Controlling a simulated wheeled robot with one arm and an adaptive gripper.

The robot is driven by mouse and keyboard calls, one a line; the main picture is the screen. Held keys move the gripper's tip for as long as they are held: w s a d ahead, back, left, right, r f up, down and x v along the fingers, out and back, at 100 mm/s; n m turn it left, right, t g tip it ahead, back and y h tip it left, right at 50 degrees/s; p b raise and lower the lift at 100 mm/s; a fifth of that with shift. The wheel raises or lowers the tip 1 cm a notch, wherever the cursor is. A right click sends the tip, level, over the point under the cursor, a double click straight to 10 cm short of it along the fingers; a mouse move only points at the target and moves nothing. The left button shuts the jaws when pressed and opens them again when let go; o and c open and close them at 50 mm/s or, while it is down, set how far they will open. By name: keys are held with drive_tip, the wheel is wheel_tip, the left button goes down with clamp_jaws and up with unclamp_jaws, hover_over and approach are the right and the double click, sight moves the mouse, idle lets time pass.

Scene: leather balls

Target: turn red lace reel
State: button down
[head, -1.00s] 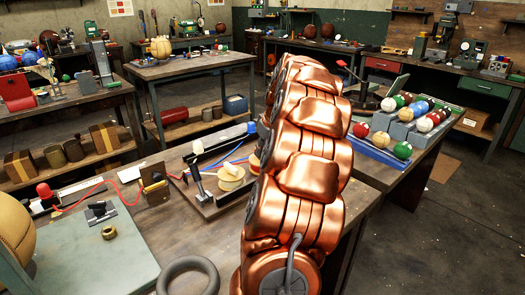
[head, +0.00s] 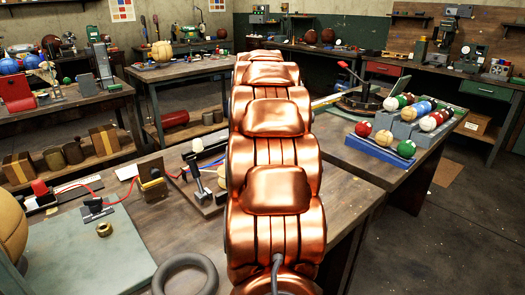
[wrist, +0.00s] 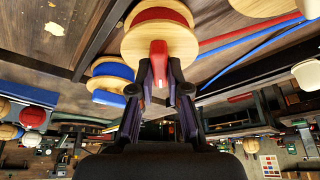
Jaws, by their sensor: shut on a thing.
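The red lace reel (wrist: 150,44) shows in the wrist view, with pale wooden discs and a red core. A red tab (wrist: 158,62) sticks out from it towards my gripper (wrist: 160,84). My gripper's fingers are shut on this red tab, one on each side. A similar reel with a blue core (wrist: 111,70) sits just left of it, apart from the fingers. In the head view my copper-coloured arm hides the reels and my gripper.
Red and blue laces run right of the reel in the wrist view. The head view shows a small lever stand (head: 196,170) left of my arm, a black ring (head: 185,262) in front, and a blue tray of balls (head: 378,148) on the right.

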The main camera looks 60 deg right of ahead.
drive_tip(key=shift+m+g+b, duration=0.3)
drive_tip(key=shift+m+g, duration=0.2)
drive_tip(key=shift+m, duration=0.6)
drive_tip(key=c, duration=1.1)
unclamp_jaws()
drive_tip(key=shift+c, duration=0.2)
drive_tip(key=v, duration=1.2)
drive_tip(key=shift+a, duration=0.25)
drive_tip(key=shift+w+f, duration=0.1)
